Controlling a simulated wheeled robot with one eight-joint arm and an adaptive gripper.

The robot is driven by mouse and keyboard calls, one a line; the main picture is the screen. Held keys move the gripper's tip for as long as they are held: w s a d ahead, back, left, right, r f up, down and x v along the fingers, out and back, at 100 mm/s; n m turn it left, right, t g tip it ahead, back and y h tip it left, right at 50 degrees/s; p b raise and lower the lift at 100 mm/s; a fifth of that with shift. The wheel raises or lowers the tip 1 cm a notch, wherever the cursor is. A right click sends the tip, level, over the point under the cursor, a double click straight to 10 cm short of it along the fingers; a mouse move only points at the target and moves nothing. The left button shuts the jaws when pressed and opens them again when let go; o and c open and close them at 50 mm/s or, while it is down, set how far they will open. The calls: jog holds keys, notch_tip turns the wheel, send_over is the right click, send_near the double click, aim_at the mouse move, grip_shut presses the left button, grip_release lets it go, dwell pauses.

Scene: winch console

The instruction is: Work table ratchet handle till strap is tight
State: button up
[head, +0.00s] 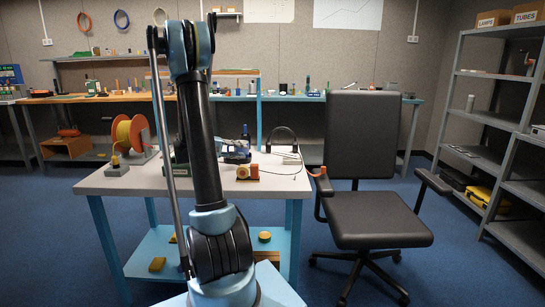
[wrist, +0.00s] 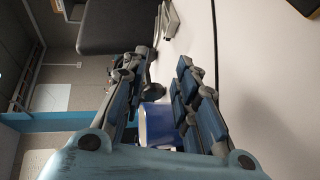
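The grey-topped table (head: 115,184) with blue legs stands before me. My gripper (head: 237,152) is just above it, right of my arm. In the wrist view the gripper's (wrist: 167,75) two fingers are apart, with a blue object (wrist: 158,124) visible between them; I cannot tell whether they touch it. A green device (head: 180,170) is mostly hidden behind my arm. I cannot clearly make out the ratchet handle or strap.
A black chair (head: 365,140) stands close to the table's right side. Shelves stand far right.

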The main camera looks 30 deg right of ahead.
aim_at(274, 152)
jog(key=x, duration=1.7)
jog(key=shift+d, duration=0.3)
jog(key=shift+c, duration=0.4)
